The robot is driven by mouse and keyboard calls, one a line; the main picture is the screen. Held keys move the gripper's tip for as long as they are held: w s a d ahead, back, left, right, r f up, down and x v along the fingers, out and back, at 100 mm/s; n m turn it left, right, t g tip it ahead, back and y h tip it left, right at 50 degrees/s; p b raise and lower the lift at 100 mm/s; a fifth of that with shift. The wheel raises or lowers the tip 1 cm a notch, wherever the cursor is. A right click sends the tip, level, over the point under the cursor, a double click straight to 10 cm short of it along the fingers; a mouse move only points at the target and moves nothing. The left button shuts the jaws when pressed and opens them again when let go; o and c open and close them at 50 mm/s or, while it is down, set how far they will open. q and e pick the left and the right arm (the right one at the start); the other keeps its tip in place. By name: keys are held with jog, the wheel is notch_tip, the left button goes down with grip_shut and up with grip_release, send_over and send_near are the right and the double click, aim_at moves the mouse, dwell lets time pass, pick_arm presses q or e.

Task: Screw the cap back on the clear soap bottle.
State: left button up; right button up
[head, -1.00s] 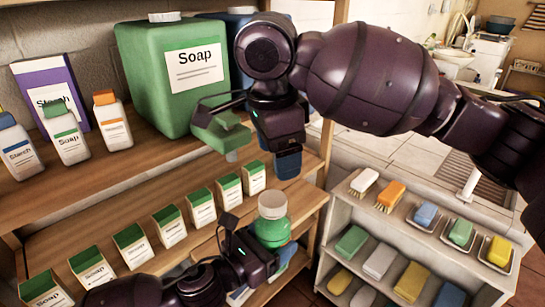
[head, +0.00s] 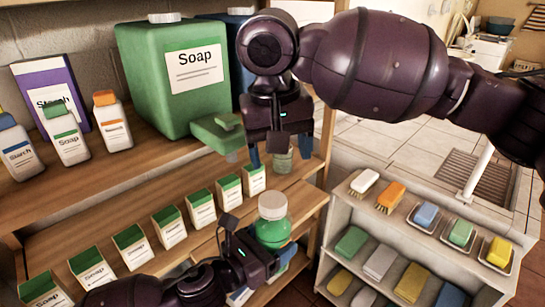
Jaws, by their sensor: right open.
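The clear soap bottle (head: 272,231) stands upright with green liquid inside, at lower middle in the head view. Its top (head: 273,206) is pale and wide; I cannot tell whether this is the cap. My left gripper (head: 268,250) is shut on the bottle's body; its fingers are partly hidden. My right gripper (head: 280,154) points down above the bottle, its two blue fingertips apart. A small pale, greenish cylinder (head: 283,160) shows between these fingertips; I cannot tell whether it is between them or behind them.
A big green soap container (head: 172,75) with a green spout (head: 217,133) stands left of my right gripper. Several soap boxes (head: 202,207) line the lower shelf. A white rack (head: 398,225) with brushes and sponges stands at right. Starch and soap bottles (head: 65,135) stand at far left.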

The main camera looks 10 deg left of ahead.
aim_at(272, 199)
jog(key=n, duration=0.8)
jog(key=shift+s+f, duration=0.1)
jog(key=shift+f, duration=0.05)
jog(key=n, duration=0.7)
jog(key=shift+s+a+f+g, duration=0.1)
jog(key=shift+s+f+g, duration=0.05)
jog(key=shift+f+g, duration=0.15)
jog(key=n, duration=0.7)
jog(key=shift+s+a+f+y, duration=0.1)
jog(key=shift+s+a+y, duration=0.15)
jog(key=shift+y, duration=0.15)
jog(key=n, duration=0.4)
jog(key=shift+a, duration=0.1)
jog(key=n, duration=0.3)
jog(key=shift+f, duration=0.1)
jog(key=shift+f, duration=3.9)
